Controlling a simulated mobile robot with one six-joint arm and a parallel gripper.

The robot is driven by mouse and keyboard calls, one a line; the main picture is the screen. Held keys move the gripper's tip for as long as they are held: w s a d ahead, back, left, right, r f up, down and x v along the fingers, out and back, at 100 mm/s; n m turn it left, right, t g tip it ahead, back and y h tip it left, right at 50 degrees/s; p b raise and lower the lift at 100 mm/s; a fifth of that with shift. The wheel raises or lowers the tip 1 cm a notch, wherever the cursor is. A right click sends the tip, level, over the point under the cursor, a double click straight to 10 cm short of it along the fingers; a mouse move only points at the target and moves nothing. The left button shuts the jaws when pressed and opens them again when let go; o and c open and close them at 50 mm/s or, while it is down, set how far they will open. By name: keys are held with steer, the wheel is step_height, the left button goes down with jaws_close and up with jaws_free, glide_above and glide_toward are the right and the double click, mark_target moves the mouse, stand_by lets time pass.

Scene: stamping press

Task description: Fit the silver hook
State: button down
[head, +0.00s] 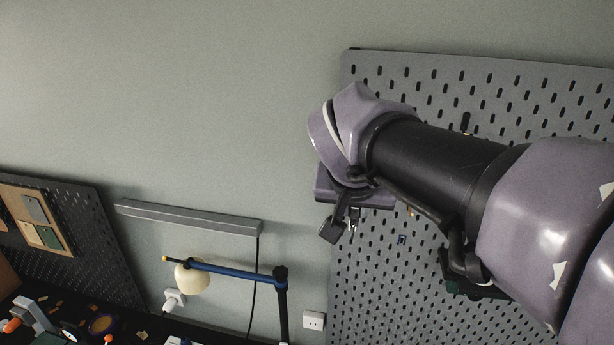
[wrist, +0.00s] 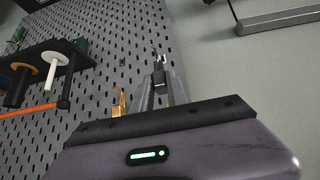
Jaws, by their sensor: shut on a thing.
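The silver hook (wrist: 158,56) shows in the wrist view at the tips of my gripper (wrist: 161,84), which is shut on it. In the head view my gripper (head: 353,212) hangs below the wrist by the left part of the grey pegboard (head: 390,75), with a small bit of the silver hook (head: 351,230) at its end. The pegboard (wrist: 135,30) also lies beyond the hook in the wrist view. I cannot tell whether the hook touches the board. My arm hides much of the board in the head view.
A gold-coloured piece (wrist: 118,103) stands left of my fingers in the wrist view. A dark holder (wrist: 40,67) with an orange bar and a white spool (wrist: 53,70) is farther left. A blue-armed lamp (head: 225,270) stands at lower left in the head view.

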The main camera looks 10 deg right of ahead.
steer(key=r, duration=0.1)
steer(key=r+p, duration=0.1)
steer(key=r, duration=0.3)
steer(key=shift+s+a+r+p, duration=0.15)
steer(key=shift+s+a+p, duration=0.15)
steer(key=shift+s, duration=0.1)
steer(key=shift+w+d+f, duration=0.15)
steer(key=shift+w+d, duration=0.1)
steer(key=shift+w, duration=0.55)
steer(key=shift+w+d+f, duration=0.2)
steer(key=shift+w+d, duration=0.05)
steer(key=shift+w, duration=0.5)
steer(key=shift+w+d+f, duration=0.15)
steer(key=shift+w+d, duration=0.1)
steer(key=shift+w, duration=0.55)
steer(key=shift+b, duration=0.4)
steer(key=shift+w, duration=0.1)
steer(key=shift+w+d+p, duration=0.25)
steer(key=shift+w, duration=0.4)
steer(key=shift+w+d+p, duration=0.2)
steer(key=shift+w, duration=0.45)
